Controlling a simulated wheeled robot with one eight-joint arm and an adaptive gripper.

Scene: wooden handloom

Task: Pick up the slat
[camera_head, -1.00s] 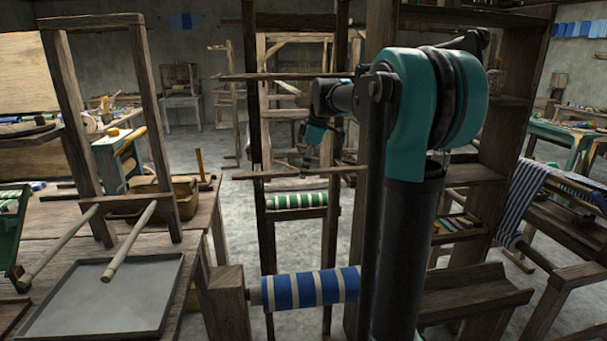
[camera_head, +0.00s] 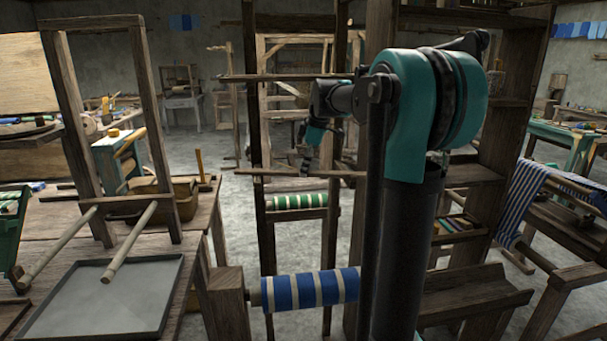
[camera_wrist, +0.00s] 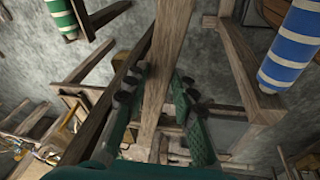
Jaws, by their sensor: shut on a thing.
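The slat (camera_head: 262,172) is a long, thin wooden strip lying nearly level across the picture in the head view, in front of the upright wooden posts. My gripper (camera_head: 305,168) is at its middle, with the fingers pointing down at it. In the wrist view the slat (camera_wrist: 172,50) runs from the top edge down between the dark green fingers of my gripper (camera_wrist: 157,90). The fingers are shut on it. Its lower part is hard to tell from the wood behind it.
A second horizontal bar (camera_head: 250,77) crosses the posts higher up. A blue-and-white striped roll (camera_head: 310,289) and a green-and-white roll (camera_head: 297,201) are below. A worktable with a grey tray (camera_head: 105,305) stands at left, shelves (camera_head: 490,175) at right.

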